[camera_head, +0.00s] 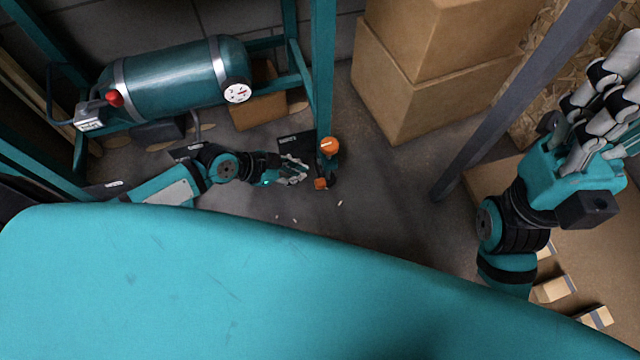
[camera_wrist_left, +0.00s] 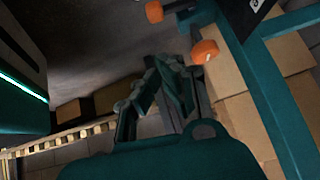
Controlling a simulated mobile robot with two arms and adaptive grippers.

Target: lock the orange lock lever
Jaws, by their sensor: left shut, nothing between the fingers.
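The lock lever shows as a dark part with an orange knob (camera_head: 330,145) on top and a smaller orange end (camera_head: 321,183) below, beside the foot of a teal post. My left gripper (camera_head: 296,170) is shut and empty, just left of the lever, with a small gap. In the left wrist view, my left gripper's fingers (camera_wrist_left: 165,88) point up the picture. The larger orange knob (camera_wrist_left: 205,51) is right of and beyond the fingertips. The smaller orange end (camera_wrist_left: 154,12) is at the top. My right gripper (camera_head: 608,75) is raised at the far right, away from the lever.
A teal post (camera_head: 323,70) rises beside the lever. A teal tank (camera_head: 175,80) with a gauge lies in the frame at upper left. Large cardboard boxes (camera_head: 400,95) stand behind at right. A grey post (camera_head: 520,95) slants before my right arm. Floor right of the lever is clear.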

